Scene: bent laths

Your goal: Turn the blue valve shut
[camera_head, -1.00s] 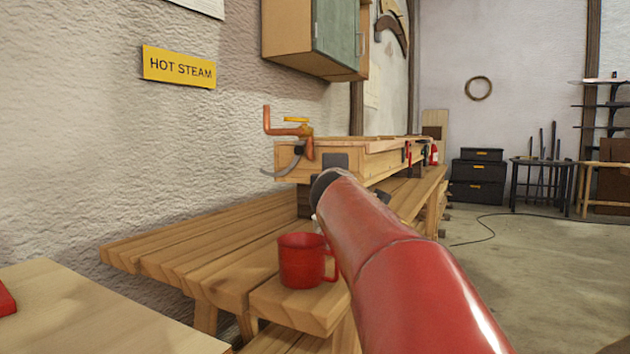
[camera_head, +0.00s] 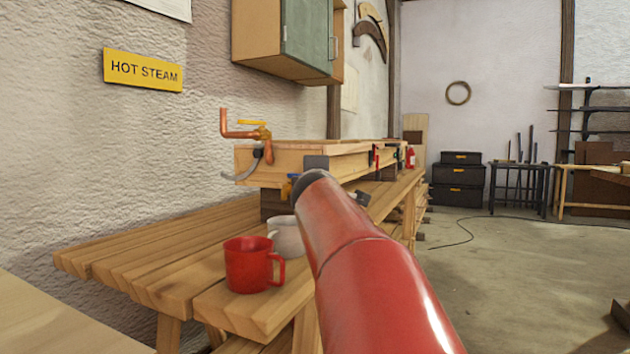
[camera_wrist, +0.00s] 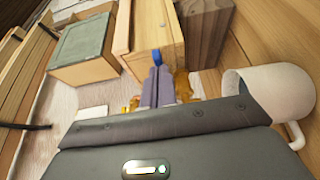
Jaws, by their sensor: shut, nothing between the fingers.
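The blue valve shows in the head view as a small blue handle (camera_head: 288,189) with a bit of brass, low at the end of the wooden box and just left of my arm, which hides part of it. In the wrist view the blue handle (camera_wrist: 157,56) stands upright just beyond my fingertips, with brass parts to the right of the fingers. My gripper (camera_wrist: 157,72) is shut and empty, its tips close to the handle; I cannot tell whether they touch. A yellow-handled valve (camera_head: 254,124) sits on a copper pipe above.
A red mug (camera_head: 250,265) and a white mug (camera_head: 287,236) stand on the slatted bench (camera_head: 150,262); the white mug lies close to the right of my gripper in the wrist view (camera_wrist: 262,92). The long wooden box (camera_head: 290,160) is behind the valve. A yellow HOT STEAM sign (camera_head: 143,71) hangs on the wall.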

